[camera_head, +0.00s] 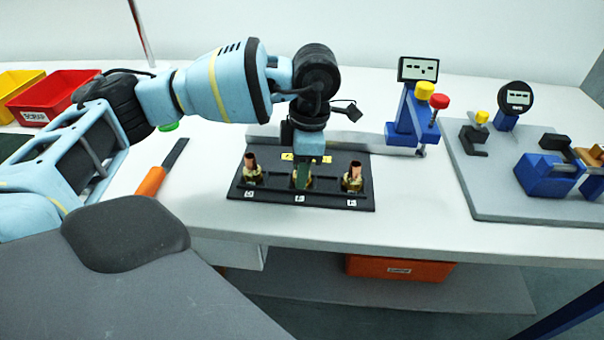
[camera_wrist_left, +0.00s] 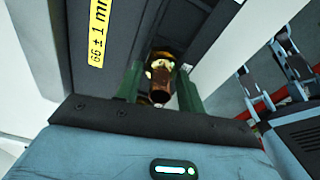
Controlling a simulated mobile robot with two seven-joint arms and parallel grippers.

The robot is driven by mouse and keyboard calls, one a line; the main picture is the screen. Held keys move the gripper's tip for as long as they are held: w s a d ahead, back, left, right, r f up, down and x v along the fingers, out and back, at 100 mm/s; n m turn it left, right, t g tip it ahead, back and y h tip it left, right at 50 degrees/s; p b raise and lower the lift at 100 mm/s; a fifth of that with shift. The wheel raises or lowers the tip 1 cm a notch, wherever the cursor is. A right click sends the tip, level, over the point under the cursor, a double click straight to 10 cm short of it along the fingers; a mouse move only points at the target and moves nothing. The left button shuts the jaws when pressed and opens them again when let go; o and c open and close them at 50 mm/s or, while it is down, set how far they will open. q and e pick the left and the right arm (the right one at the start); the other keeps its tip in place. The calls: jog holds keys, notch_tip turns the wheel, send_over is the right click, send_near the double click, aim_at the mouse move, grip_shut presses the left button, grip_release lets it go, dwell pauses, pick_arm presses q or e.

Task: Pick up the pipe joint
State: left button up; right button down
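Three pipe joints with copper tubes and brass nuts stand upright on a black tray (camera_head: 325,203): the left joint (camera_head: 250,168), the middle joint (camera_head: 300,184) and the right joint (camera_head: 353,177). My left gripper (camera_head: 302,177) points down over the middle joint and hides most of it in the head view. In the left wrist view its green fingers (camera_wrist_left: 160,90) stand either side of a copper-and-brass joint (camera_wrist_left: 160,84), apart, with a gap visible at the left finger. My right gripper is not in view.
A red scrap bin (camera_head: 60,88) and a yellow bin (camera_head: 16,82) stand at the back left. An orange-handled tool (camera_head: 152,181) lies left of the tray. A blue gauge stand (camera_head: 408,117) and a grey fixture plate (camera_head: 470,185) are to the right.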

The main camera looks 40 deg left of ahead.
pick_arm(q)
grip_shut()
jog(key=shift+r, duration=0.15)
jog(key=shift+r, duration=0.5)
notch_tip(320, 180, up, 2)
jog(key=shift+r, duration=0.1)
jog(key=s+d, duration=0.3)
jog(key=d, duration=0.4)
jog(key=s+d+r+b, duration=0.1)
jog(key=s+d, duration=0.2)
jog(key=d, duration=0.5)
jog(key=shift+r, duration=0.3)
